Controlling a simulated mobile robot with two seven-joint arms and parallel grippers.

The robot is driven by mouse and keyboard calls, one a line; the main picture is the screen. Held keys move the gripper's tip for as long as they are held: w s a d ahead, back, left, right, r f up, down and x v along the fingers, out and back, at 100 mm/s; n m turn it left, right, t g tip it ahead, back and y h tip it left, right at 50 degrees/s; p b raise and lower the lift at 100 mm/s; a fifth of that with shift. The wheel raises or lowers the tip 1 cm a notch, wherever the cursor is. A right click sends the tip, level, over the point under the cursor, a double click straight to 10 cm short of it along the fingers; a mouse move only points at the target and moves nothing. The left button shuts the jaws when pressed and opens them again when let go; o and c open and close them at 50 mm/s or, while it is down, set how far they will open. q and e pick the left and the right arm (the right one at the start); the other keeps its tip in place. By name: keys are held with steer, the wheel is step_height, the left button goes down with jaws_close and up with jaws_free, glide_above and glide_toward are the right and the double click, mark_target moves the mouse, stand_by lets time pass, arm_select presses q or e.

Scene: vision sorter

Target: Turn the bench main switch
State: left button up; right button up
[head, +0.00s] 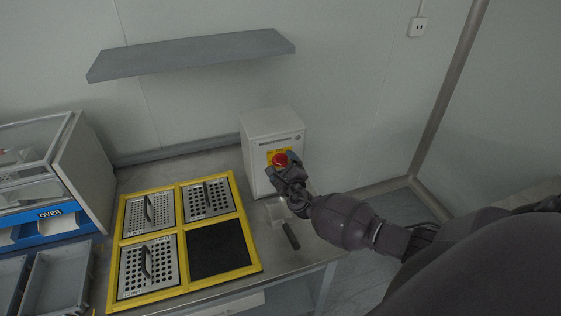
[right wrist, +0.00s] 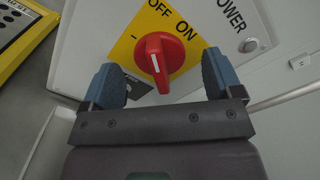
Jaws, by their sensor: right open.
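The main switch is a red rotary knob on a yellow plate (right wrist: 125,48) marked OFF and ON. In the right wrist view the knob (right wrist: 172,48) has a raised grip with a short white line. I cannot tell surely which label it points to. In the head view the knob (head: 279,159) shows on the front of a white box (head: 260,138). My right gripper (right wrist: 160,72) is open, its blue fingers on either side of the knob with gaps left and right. It also shows just in front of the box in the head view (head: 289,171). My left gripper is out of view.
A yellow-framed tray (head: 254,267) with perforated plates and a black pad lies left of the box. A dark-handled tool (head: 291,236) lies on the bench below my gripper. Grey bins (head: 62,272) stand far left. A grey shelf (head: 190,55) is above.

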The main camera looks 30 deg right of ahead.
steer(key=p+v, duration=0.3)
steer(key=v, duration=0.3)
steer(key=shift+s, duration=0.35)
stand_by(0.7)
steer(key=s+a+m+g+y, duration=0.2)
steer(key=s+a+m, duration=0.25)
steer(key=m, duration=1.25)
steer(key=s+a+m+g+y, duration=0.2)
steer(key=s+a+m+y, duration=0.3)
steer(key=m, duration=1.1)
steer(key=s+f+m+g+h+b, duration=0.1)
steer(key=s+m, duration=0.3)
steer(key=s, duration=0.4)
steer(key=s+f+m+h, duration=0.1)
steer(key=s+f+m, duration=0.3)
steer(key=s, duration=0.4)
steer(key=shift+s+f+m+g+h+b, duration=0.15)
steer(key=shift+s+m+g+h+b, duration=0.25)
steer(key=shift+m, duration=0.4)
